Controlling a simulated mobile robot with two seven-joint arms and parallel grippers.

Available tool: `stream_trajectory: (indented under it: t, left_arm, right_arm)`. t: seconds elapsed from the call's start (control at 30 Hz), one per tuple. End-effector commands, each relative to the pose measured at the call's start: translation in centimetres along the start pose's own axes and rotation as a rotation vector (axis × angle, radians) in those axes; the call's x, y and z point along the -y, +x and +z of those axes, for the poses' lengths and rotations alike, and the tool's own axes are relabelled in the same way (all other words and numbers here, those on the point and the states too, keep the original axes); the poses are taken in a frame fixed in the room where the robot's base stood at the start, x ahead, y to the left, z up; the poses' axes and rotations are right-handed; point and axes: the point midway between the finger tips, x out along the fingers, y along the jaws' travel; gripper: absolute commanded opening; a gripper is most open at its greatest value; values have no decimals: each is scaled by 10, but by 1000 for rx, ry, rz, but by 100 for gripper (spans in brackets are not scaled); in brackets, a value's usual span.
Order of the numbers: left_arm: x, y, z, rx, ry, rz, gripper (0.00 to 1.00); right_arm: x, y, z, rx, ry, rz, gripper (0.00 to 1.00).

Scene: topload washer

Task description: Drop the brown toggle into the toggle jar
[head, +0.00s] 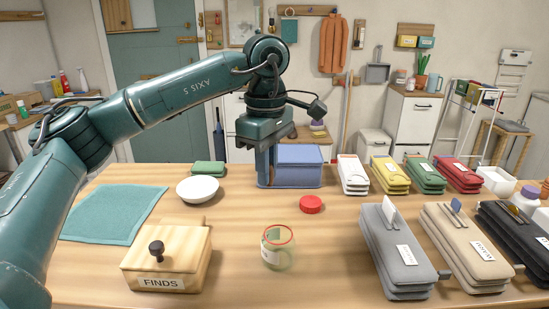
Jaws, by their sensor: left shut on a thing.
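The toggle jar (278,249) is a clear glass jar with a red rim and a pale label, standing upright and open at the front middle of the table. A round red lid (311,204) lies apart from it, behind and to the right. My left gripper (266,182) points down behind the jar and a little left, overlapping the left side of a blue box (300,168). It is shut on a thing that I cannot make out. I cannot pick out the brown toggle anywhere. My right gripper is not in view.
A wooden FINDS box (168,258) with a dark knob stands left of the jar. Several coloured cases, including a grey one (395,255), fill the right. Bare tabletop surrounds the jar.

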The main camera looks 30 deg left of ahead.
Motion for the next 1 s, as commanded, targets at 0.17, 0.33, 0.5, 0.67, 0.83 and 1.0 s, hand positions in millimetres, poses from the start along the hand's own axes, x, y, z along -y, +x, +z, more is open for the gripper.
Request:
stream_trajectory:
  t: [0.17, 0.33, 0.5, 0.67, 0.83, 1.0]
  left_arm:
    - [0, 9, 0, 0, -11, -1, 0]
    - [0, 28, 0, 0, -9, -1, 0]
    - [0, 49, 0, 0, -8, 0, 0]
    - [0, 59, 0, 1, -7, 1, 0]
    - [0, 59, 0, 1, -7, 0, 0]
    - [0, 59, 0, 1, -7, 0, 18]
  right_arm:
    - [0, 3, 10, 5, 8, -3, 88]
    - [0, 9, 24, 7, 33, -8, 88]
    - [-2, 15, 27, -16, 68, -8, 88]
    - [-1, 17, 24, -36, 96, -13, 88]
    - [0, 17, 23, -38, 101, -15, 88]
    - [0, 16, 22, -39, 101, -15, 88]
